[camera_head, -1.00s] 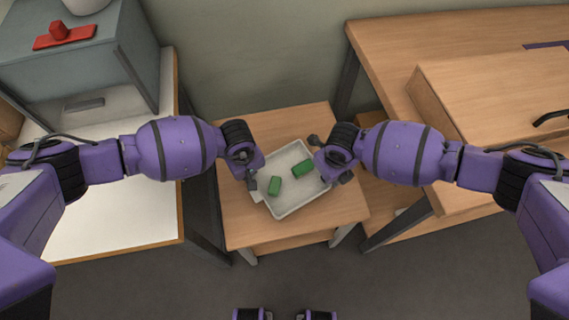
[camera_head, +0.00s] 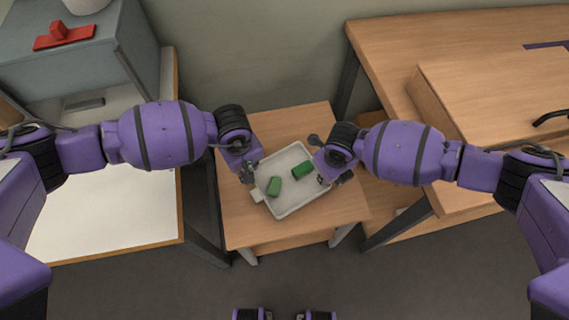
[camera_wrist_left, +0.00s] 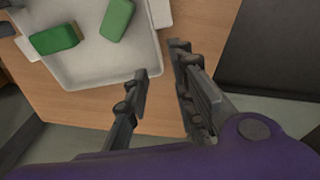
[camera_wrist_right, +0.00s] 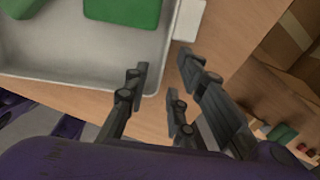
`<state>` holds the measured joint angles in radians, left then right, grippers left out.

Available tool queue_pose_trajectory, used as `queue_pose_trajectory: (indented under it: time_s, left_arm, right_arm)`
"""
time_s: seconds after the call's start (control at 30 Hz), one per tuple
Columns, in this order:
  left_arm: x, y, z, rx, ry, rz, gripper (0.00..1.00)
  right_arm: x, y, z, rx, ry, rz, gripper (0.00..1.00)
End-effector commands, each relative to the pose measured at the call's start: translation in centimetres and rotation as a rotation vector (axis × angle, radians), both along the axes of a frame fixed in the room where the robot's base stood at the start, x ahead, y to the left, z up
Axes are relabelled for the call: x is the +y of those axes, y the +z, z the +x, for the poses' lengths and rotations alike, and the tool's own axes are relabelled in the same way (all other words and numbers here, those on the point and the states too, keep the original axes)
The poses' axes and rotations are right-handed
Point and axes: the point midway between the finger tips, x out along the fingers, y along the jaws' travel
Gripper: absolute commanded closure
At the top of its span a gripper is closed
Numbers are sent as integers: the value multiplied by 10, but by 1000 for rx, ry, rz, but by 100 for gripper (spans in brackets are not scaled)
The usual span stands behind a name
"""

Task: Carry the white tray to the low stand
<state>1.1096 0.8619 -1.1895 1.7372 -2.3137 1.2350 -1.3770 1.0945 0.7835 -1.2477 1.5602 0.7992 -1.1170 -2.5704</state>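The white tray (camera_head: 290,210) lies flat on the low wooden stand (camera_head: 240,222), holding two green blocks (camera_head: 274,187) (camera_head: 302,169). A white tab (camera_head: 257,196) sticks out at its left end. My left gripper (camera_head: 247,173) is just off that end; in the left wrist view its fingers (camera_wrist_left: 160,75) are apart and empty, with the tab (camera_wrist_left: 160,13) beyond them. My right gripper (camera_head: 330,160) is at the tray's right end; in the right wrist view its fingers (camera_wrist_right: 165,75) are apart and empty, with the other tab (camera_wrist_right: 188,20) beyond them.
A white-topped table (camera_head: 110,215) stands on the left with a grey cabinet (camera_head: 75,65) and a red object (camera_head: 64,36) on it. A higher wooden table (camera_head: 400,35) stands on the right. The stand's front edge is clear.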

Motion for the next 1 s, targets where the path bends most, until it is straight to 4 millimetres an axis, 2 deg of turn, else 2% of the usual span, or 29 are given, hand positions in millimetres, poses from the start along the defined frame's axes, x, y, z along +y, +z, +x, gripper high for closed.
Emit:
queue_pose_trajectory:
  time_s: [0.03, 0.2, 0.47, 0.57, 1.0]
  left_arm:
    - [0, 12, -1, -2, -2, -1, 77]
    - [0, 44, -5, -1, -1, 1, 77]
    - [0, 64, -8, 2, 0, 1, 77]
    - [0, 65, -8, 2, 0, 1, 77]
    - [0, 65, -8, 1, 0, 0, 77]
  right_arm:
    - [0, 0, 0, 0, 0, 0, 77]
    - [0, 0, 0, 0, 0, 0, 77]
    - [0, 4, 0, -1, 0, 1, 77]
    - [0, 15, 0, -2, 2, 0, 77]
    - [0, 101, -10, -3, 1, 1, 77]
